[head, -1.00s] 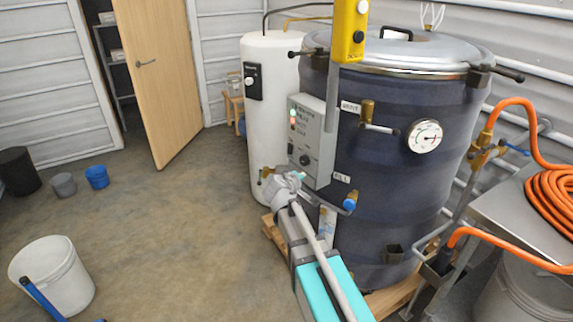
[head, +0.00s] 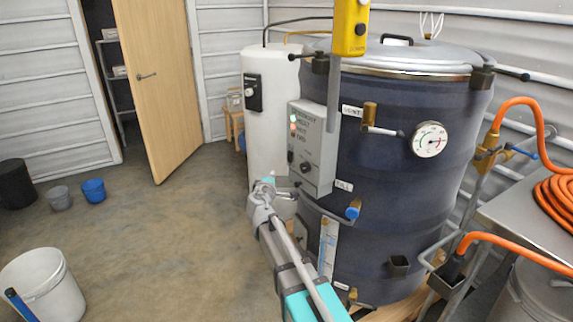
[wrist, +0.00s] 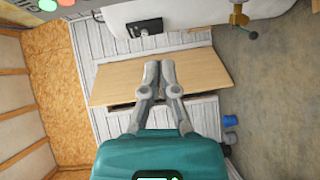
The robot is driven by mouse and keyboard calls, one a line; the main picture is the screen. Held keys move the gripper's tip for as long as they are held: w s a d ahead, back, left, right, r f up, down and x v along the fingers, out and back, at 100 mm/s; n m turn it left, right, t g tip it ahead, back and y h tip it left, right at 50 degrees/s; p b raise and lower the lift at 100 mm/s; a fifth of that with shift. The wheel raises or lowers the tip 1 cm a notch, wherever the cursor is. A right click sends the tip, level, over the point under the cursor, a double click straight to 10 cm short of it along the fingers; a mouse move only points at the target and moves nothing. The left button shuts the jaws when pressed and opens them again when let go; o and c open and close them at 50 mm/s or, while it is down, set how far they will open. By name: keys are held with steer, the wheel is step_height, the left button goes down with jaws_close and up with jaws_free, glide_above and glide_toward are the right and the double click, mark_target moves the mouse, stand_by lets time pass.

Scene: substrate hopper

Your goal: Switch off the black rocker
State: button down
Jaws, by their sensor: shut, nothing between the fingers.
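The grey control box (head: 318,150) is fixed to the front of the dark blue vessel (head: 400,210). A small black switch (head: 290,157), apparently the rocker, is low on its face, left of a round black knob (head: 305,167). Which way it is tipped is too small to tell. Green and red lamps on the box look lit. My gripper (head: 290,193) is shut and empty, just below and left of the box, apart from the switch. In the wrist view the shut fingers (wrist: 160,68) point at open space; the box edge shows at top left with the green lamp (wrist: 47,4).
A white tank (head: 268,120) with a black box (head: 253,92) stands behind left. A blue-handled valve (head: 353,209) sticks out below right of the control box. A yellow pendant (head: 351,25) hangs above. The floor to the left is mostly clear, with buckets (head: 45,285).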

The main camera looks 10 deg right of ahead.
steer(key=shift+w, duration=0.15)
steer(key=b, duration=0.1)
glide_toward(288, 160)
steer(key=w, duration=0.6)
steer(key=shift+w+d, duration=0.35)
steer(key=shift+d, duration=0.5)
steer(key=shift+f, duration=0.1)
steer(key=shift+w+d, duration=0.15)
steer(key=shift+d, duration=0.15)
steer(key=shift+a+f+b, duration=0.1)
steer(key=shift+a+b, duration=0.05)
steer(key=shift+b, duration=0.15)
